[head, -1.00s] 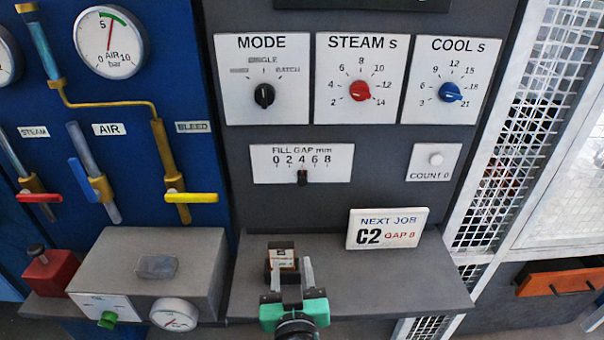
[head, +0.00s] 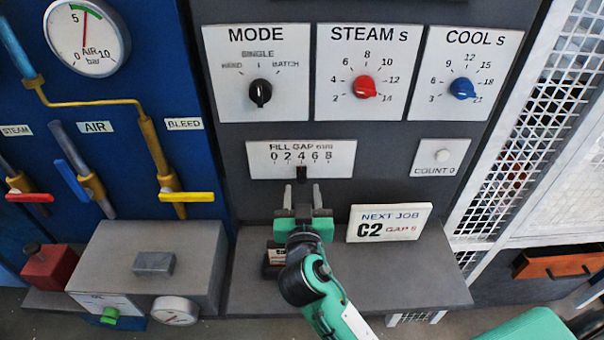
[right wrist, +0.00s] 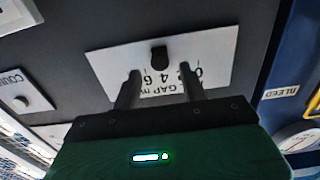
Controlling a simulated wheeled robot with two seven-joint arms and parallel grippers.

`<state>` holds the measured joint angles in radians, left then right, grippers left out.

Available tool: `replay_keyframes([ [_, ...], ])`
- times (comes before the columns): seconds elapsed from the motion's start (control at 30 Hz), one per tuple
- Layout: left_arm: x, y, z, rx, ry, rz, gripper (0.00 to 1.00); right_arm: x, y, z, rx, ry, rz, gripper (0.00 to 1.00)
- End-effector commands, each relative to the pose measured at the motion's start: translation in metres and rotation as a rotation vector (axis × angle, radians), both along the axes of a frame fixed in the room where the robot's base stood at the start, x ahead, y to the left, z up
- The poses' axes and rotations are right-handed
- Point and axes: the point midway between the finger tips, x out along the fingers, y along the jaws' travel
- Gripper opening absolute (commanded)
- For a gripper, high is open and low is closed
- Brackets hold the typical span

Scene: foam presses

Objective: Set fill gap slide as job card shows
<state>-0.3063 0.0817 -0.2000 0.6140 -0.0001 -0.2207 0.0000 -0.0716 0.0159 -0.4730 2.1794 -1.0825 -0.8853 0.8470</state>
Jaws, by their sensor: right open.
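The white fill gap plate (head: 335,159) carries a scale from 0 to 8. Its black slide knob (head: 301,172) stands under the 4. The job card (head: 388,223) leans on the shelf and reads NEXT JOB C2; its small red gap figure looks like 8, though it is blurred. My right gripper (head: 303,191) is open and empty just below the slide knob. In the right wrist view the knob (right wrist: 159,57) shows beyond and between the two spread fingers (right wrist: 160,77), with no visible contact. My left gripper is out of view.
Above are the mode knob (head: 260,93), red steam knob (head: 364,87) and blue cool knob (head: 462,88). The count button (head: 443,156) is to the right. A small dark block (head: 275,258) on the shelf (head: 400,275) is partly hidden by my right gripper.

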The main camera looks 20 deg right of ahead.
Motion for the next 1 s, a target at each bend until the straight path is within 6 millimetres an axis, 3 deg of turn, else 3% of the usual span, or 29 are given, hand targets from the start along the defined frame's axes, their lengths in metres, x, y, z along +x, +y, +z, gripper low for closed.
replay_keyframes([
  [0.2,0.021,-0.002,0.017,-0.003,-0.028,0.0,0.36,0.029,-0.008,0.002,-0.002,0.001,0.001,0.43],
  [0.6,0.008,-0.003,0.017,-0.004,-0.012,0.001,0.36,0.037,-0.011,-0.001,0.0,0.0,0.001,0.43],
  [0.63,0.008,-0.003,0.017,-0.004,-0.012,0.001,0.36,0.037,-0.011,-0.001,0.0,0.0,0.001,0.41],
  [0.83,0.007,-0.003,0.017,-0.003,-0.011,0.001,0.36,0.037,-0.011,-0.001,0.0,0.0,0.0,0.02],
  [1.0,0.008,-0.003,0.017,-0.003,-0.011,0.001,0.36,0.036,-0.011,-0.001,0.0,0.001,0.0,0.0],
])
